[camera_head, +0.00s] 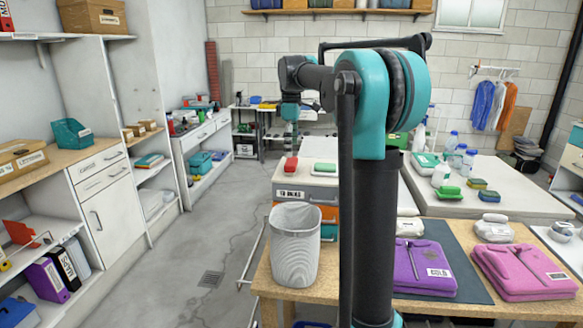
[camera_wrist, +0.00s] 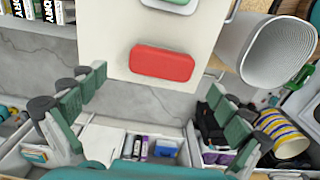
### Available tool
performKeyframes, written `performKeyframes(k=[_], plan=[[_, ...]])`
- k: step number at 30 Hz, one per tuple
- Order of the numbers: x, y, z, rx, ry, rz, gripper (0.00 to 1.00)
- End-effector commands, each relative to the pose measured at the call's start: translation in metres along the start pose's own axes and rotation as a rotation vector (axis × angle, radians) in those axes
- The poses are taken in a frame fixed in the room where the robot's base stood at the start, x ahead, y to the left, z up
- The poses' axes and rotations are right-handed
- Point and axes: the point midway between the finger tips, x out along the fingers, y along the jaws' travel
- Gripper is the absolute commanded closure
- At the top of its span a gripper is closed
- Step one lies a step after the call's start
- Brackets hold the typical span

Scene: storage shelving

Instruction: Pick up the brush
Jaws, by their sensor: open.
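A red rounded block (camera_head: 290,164), which looks like a scrub brush, lies on the pale top of a drawer unit (camera_head: 307,180). In the wrist view the red block (camera_wrist: 162,63) lies near the edge of that top. A green and white block (camera_head: 325,168) of similar shape lies beside it; it is partly cut off in the wrist view (camera_wrist: 170,4). I cannot tell for certain which one is the brush. My gripper (camera_wrist: 157,86) is open and empty, its fingers spread either side of the red block's near edge. In the head view my gripper (camera_head: 291,112) hangs above and behind the drawer unit.
A white waste bin (camera_head: 295,245) stands in front of the drawer unit and shows in the wrist view (camera_wrist: 268,50). Purple (camera_head: 425,268) and pink (camera_head: 525,268) folded garments lie on the front table. A white table (camera_head: 510,200) holds bottles and sponges. The left floor is clear.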

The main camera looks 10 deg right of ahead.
Motion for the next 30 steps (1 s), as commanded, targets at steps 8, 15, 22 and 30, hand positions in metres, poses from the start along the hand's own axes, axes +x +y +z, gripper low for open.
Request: performKeyframes(k=[8,15,22,30], plan=[[0.036,-0.002,0.001,0.000,0.000,0.000,0.00],[0.051,-0.002,0.001,0.000,0.000,0.000,0.00],[0.051,-0.002,0.001,0.000,0.000,0.000,0.07],[0.051,-0.002,0.001,0.000,0.000,0.000,0.41]])
